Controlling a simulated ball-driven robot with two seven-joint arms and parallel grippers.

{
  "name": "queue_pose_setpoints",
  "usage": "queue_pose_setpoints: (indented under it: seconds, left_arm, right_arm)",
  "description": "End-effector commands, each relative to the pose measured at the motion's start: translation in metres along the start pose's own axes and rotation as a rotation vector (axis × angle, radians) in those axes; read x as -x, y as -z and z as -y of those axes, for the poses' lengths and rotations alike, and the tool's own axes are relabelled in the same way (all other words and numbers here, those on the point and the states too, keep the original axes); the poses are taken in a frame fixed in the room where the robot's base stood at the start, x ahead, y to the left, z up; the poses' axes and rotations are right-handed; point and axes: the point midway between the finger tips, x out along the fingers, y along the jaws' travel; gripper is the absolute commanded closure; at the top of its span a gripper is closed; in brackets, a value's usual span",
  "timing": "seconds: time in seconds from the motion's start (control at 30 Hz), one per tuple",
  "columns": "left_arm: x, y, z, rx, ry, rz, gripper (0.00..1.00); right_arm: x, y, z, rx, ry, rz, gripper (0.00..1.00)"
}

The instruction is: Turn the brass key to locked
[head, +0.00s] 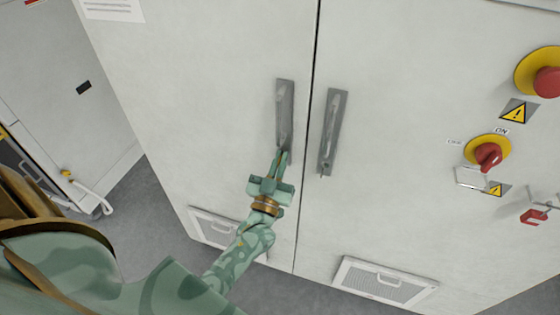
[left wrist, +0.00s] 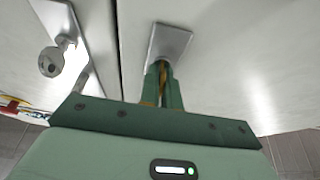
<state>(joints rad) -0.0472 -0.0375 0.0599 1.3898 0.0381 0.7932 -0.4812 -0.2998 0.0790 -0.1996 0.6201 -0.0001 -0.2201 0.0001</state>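My left gripper (head: 283,155) is at the lower end of the left grey handle plate (head: 285,105) on the cabinet's left door. In the left wrist view, its two green fingers (left wrist: 163,85) stand close together, with a narrow brass-coloured part between them, which looks like the brass key (left wrist: 162,90) seen edge-on. The fingers hide most of it, so which way it is turned cannot be told. The fingertips almost touch the plate (left wrist: 170,40). A silver key (left wrist: 56,57) sits in the right door's plate (head: 332,130). My right gripper is not in view.
A red knob on a yellow ring (head: 487,155), a red emergency button (head: 546,82) and a red padlock (head: 535,216) are at the right. Vent grilles (head: 385,282) sit low on the doors. Another cabinet (head: 75,85) stands at the left. The space before the doors is clear.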

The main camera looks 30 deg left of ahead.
Motion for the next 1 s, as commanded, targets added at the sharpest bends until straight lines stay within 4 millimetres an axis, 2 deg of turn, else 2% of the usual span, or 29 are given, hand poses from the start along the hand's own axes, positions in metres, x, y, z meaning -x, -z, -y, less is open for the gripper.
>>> queue_pose_setpoints:
  seconds: [0.17, 0.2, 0.27, 0.53, 0.63, 0.77, 1.0]
  left_arm:
    - [0.001, -0.001, 0.0, 0.002, 0.0, 0.004, 1.0]
    - [0.001, -0.001, 0.0, 0.002, 0.0, 0.004, 0.87]
    - [0.001, -0.001, 0.0, 0.002, 0.0, 0.003, 0.74]
    - [0.001, -0.001, 0.0, 0.001, 0.0, 0.001, 0.74]
    - [0.007, -0.001, 0.0, 0.001, 0.0, 0.002, 0.74]
    - [0.03, -0.002, 0.0, 0.002, 0.0, 0.005, 0.74]
    - [0.097, -0.003, 0.0, 0.0, -0.001, 0.008, 0.74]
  right_arm:
    - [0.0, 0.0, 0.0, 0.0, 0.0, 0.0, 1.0]
    - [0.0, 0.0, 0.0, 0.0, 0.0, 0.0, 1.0]
    - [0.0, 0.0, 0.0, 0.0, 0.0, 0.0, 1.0]
    - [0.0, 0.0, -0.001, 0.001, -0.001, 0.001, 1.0]
    - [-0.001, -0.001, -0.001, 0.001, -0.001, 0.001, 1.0]
    - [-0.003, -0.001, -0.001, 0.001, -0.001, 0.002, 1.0]
    - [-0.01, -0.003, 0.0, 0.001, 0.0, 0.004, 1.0]
